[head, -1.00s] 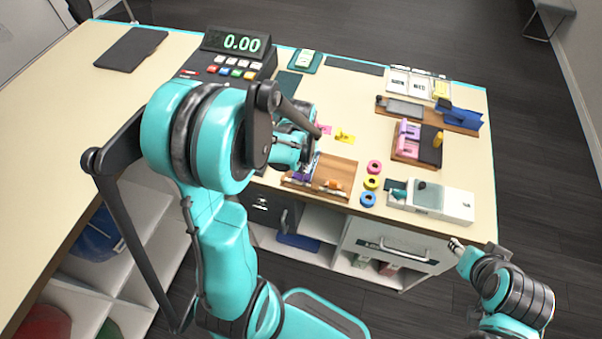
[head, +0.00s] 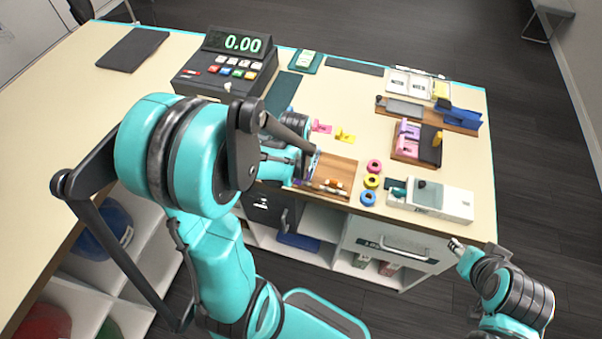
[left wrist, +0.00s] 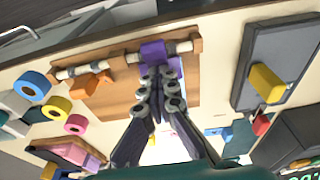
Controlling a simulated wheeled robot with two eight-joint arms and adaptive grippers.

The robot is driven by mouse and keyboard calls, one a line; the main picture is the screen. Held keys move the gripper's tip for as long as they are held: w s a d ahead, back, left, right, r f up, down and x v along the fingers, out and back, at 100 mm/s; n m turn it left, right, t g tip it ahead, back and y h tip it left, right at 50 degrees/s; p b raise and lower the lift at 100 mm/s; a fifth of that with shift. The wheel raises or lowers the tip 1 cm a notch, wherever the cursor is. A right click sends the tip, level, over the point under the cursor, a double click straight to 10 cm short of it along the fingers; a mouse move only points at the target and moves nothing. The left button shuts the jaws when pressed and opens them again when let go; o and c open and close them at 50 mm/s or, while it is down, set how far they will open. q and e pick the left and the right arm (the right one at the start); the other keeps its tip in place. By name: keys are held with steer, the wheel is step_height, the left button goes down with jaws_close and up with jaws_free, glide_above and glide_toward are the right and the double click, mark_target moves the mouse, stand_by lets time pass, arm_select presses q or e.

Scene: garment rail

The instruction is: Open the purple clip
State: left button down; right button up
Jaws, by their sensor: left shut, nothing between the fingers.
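The purple clip (left wrist: 155,52) sits on a pale rod (left wrist: 120,62) on the wooden board (left wrist: 112,95), at the upper middle of the left wrist view. An orange clip (left wrist: 92,84) hangs on the same rod to its left. My left gripper (left wrist: 160,78) is shut and empty, its fingertips right at the purple clip's lower edge and hiding part of it; I cannot tell whether they touch. In the head view my left gripper (head: 312,160) is over the board (head: 342,172), mostly hiding the purple clip. My right gripper (head: 456,244) is off the counter's front edge, too small to read.
Pink, yellow and blue rings (head: 371,181) lie just right of the board. A white device (head: 450,202) stands farther right. A cash register (head: 222,68) is behind my left arm. Pink and yellow clips (head: 344,135) lie behind the board.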

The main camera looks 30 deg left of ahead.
arm_select(q)
steer(key=s, duration=0.2)
steer(key=s+d+f+g, duration=0.1)
steer(key=s, duration=0.1)
steer(key=s+g, duration=0.1)
steer(key=s, duration=0.1)
steer(key=shift+s+d+f+h, duration=0.2)
steer(key=shift+s+d+h, duration=0.1)
steer(key=shift+s+d, duration=0.1)
steer(key=shift+r, duration=0.1)
step_height(320, 180, up, 9)
steer(key=p, duration=0.7)
steer(key=shift+s+p, duration=0.35)
steer(key=shift+p, duration=0.05)
steer(key=shift+r, duration=0.1)
